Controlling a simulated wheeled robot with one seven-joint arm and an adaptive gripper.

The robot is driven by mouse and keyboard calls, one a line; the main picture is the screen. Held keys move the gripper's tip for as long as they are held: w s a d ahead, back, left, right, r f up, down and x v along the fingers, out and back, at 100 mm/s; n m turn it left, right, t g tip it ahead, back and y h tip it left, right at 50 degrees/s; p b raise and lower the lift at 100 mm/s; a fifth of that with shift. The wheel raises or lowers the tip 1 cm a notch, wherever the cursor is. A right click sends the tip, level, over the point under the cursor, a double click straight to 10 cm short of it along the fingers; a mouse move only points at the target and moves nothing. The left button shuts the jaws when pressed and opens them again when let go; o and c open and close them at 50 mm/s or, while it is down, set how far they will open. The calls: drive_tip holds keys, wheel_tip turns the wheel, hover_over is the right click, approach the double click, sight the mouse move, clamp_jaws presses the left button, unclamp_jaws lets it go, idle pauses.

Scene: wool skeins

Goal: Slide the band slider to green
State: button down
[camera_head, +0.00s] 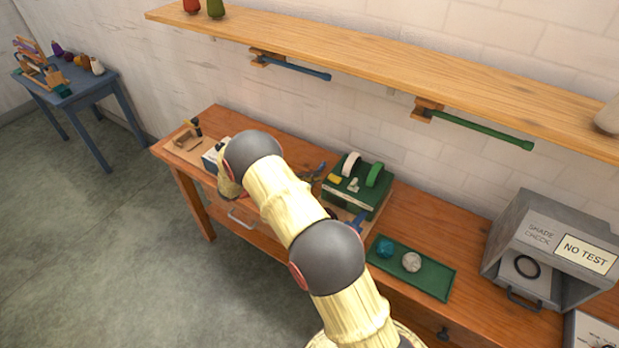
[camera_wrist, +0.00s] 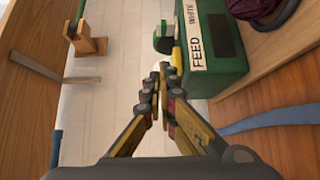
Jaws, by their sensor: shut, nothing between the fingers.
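A green box (camera_head: 356,197) stands on the wooden bench, with a white roll (camera_head: 350,164) and a green roll (camera_head: 374,174) on top. Between and in front of them are a small yellow piece (camera_head: 334,179) and a pale piece (camera_head: 352,186); I cannot tell which is the band slider. In the wrist view the box (camera_wrist: 228,88) carries a label (camera_wrist: 196,38) reading "FEED" and "WHITE". My gripper (camera_wrist: 158,76) is shut and empty, its tips just left of the box in that view, apart or touching unclear. My arm hides the gripper in the head view.
A green tray (camera_head: 432,281) with a teal ball (camera_head: 385,248) and a pale ball (camera_head: 411,262) lies right of the box. A grey "SHADE CHECK" cabinet (camera_head: 507,235) stands farther right. A wooden shelf (camera_head: 400,60) with blue and green rods overhangs the bench.

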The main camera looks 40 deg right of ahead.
sight(356, 191)
drive_tip(key=x, duration=0.5)
drive_tip(key=shift+s+d+b, duration=0.1)
drive_tip(key=shift+d+b, duration=0.1)
drive_tip(key=shift+b, duration=0.1)
drive_tip(key=s, duration=0.1)
drive_tip(key=s+d, duration=0.1)
drive_tip(key=s, duration=0.1)
drive_tip(key=shift+d, duration=0.3)
drive_tip(key=shift+s+d+b, duration=0.25)
drive_tip(key=shift+s+b, duration=0.05)
drive_tip(key=shift+s, duration=0.15)
drive_tip(key=s, duration=0.2)
drive_tip(key=s+d, duration=0.2)
drive_tip(key=s, duration=0.1)
drive_tip(key=shift+s+d, duration=0.15)
drive_tip(key=shift+s, duration=0.2)
drive_tip(key=shift+w, duration=0.1)
